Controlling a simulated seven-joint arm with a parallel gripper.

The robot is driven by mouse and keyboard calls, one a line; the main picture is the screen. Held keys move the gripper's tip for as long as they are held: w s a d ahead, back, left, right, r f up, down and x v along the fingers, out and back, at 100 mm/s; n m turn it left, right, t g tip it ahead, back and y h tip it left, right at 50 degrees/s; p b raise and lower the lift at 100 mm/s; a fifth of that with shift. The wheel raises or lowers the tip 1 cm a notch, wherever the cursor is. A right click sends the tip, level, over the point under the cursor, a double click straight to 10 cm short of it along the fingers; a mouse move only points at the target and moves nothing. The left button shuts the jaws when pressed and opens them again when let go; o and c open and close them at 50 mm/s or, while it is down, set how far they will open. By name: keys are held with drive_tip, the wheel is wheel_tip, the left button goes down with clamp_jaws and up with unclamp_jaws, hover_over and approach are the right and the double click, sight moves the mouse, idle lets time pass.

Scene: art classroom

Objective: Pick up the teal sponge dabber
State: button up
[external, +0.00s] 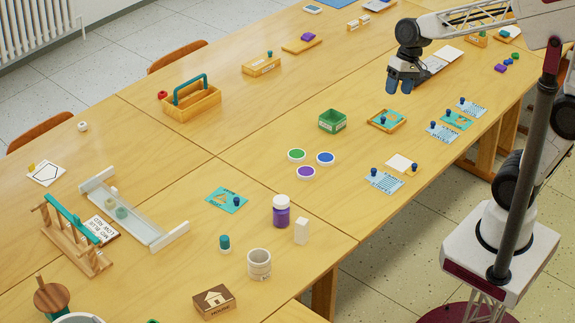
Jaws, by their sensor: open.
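A small upright teal cylinder with a rounded top (224,243) stands on the near table; it looks like the teal sponge dabber. It stands left of a white ribbed cup (259,264) and below a teal card (227,200). My gripper (405,86) is open, fingers pointing down, above the far right part of the tables. It is far from the teal cylinder, up and to the right of it. I see nothing between its fingers.
A purple jar with a white lid (281,212) and a white block (302,231) stand right of the teal cylinder. A wooden house box (214,301) lies in front. Paint discs (306,172) and a green box (332,120) lie between.

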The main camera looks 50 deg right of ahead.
drive_tip(key=w+a+f+m+g+y, duration=0.2)
drive_tip(key=w+a+f+y, duration=0.15)
drive_tip(key=w+a, duration=0.6)
drive_tip(key=m+g+y, duration=0.3)
drive_tip(key=m+y, duration=0.1)
drive_tip(key=m, duration=0.2)
approach(226, 237)
drive_tip(key=s+d+r, duration=0.3)
drive_tip(key=d+r, duration=0.6)
drive_tip(key=d, duration=0.1)
drive_tip(key=a+f+m, duration=0.1)
drive_tip(key=a+f, duration=0.3)
drive_tip(key=a+f+m+y, duration=0.1)
drive_tip(key=a+f, duration=0.2)
drive_tip(key=a, duration=0.1)
drive_tip(key=w+a+f+m, duration=0.1)
drive_tip(key=a+f, duration=0.3)
drive_tip(key=a, duration=0.1)
drive_tip(key=shift+w+f+y, duration=0.1)
drive_tip(key=shift+f+y, duration=0.15)
drive_tip(key=shift+f, duration=0.05)
drive_tip(key=shift+a+f+m, duration=0.2)
drive_tip(key=shift+m, duration=0.1)
drive_tip(key=shift+a, duration=0.1)
drive_tip(key=shift+x, duration=1.15)
drive_tip(key=shift+a+f, duration=0.1)
